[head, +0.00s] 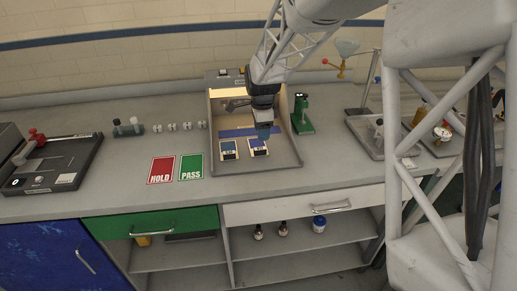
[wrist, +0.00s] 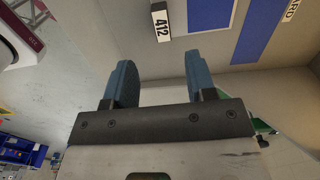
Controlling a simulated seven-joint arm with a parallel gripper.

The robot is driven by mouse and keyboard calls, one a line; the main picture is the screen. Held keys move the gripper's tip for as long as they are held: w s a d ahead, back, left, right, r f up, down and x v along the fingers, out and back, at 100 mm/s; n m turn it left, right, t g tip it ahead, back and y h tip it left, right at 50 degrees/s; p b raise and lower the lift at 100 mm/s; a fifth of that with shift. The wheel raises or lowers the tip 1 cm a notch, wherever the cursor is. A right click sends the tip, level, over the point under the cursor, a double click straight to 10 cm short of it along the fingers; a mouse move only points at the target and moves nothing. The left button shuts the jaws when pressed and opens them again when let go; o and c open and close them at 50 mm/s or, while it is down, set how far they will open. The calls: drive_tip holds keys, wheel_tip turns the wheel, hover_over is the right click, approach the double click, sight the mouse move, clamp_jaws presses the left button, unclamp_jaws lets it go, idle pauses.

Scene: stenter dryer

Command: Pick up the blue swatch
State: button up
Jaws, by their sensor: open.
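Several blue pieces lie in the open grey light box. Two are small blue swatches with pale borders and labels, a left one (head: 228,147) and a right one (head: 256,142). Behind them is a long blue strip (head: 236,132). My gripper (head: 263,133) is above the right swatch and partly covers it. In the wrist view my gripper (wrist: 158,72) is open with nothing between its blue fingers. That view shows a blue swatch (wrist: 210,13) beyond the right finger, beside a label reading 412 (wrist: 160,28), and the blue strip (wrist: 260,32). I cannot tell which piece is the task's swatch.
The light box (head: 286,163) has raised side walls around my gripper. A green stand (head: 301,118) is close on its right. Red HOLD (head: 161,170) and green PASS (head: 191,167) cards lie to its left. The front left bench is mostly clear.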

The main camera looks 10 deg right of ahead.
sight(260, 148)
drive_tip(key=shift+f, duration=1.25)
drive_tip(key=shift+f, duration=0.1)
drive_tip(key=shift+w+a+f, duration=0.1)
drive_tip(key=shift+a+f, duration=0.05)
drive_tip(key=shift+f, duration=1.1)
drive_tip(key=shift+w+a+f, duration=0.1)
drive_tip(key=shift+f, duration=1.15)
drive_tip(key=shift+c, duration=0.3)
clamp_jaws()
